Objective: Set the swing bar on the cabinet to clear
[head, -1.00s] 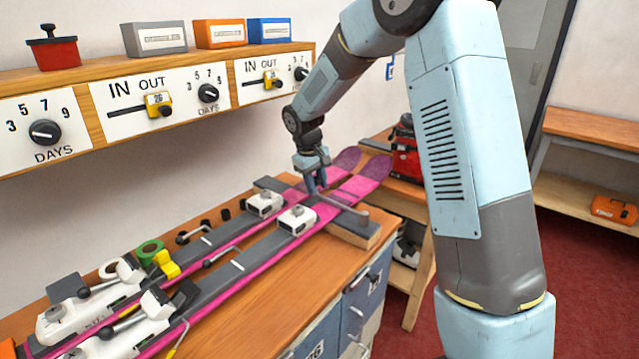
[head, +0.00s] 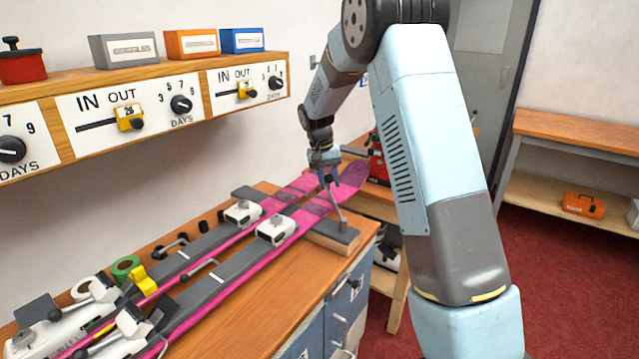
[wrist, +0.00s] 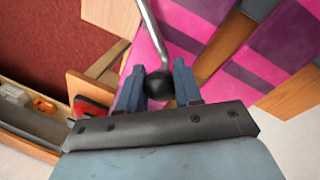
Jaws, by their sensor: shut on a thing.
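The swing bar (head: 338,209) is a thin grey metal rod. It rises from near the front edge of the grey-topped rest (head: 334,237) at the far end of the cabinet (head: 325,327) and runs back over the pink ski. My gripper (head: 327,180) is at its far end. In the wrist view, my gripper (wrist: 158,84) is shut on the bar's black ball knob (wrist: 159,85), with a finger on each side. The rod (wrist: 152,32) runs up from the knob past the ski's edge. The pivot is too small to make out.
Two pink skis (head: 349,177) lie along the cabinet top, tips beyond its far end, close under my gripper. White clamps (head: 100,338) are at the near end. A red case (head: 377,160) stands behind. A shelf with dials (head: 181,104) is on the left wall.

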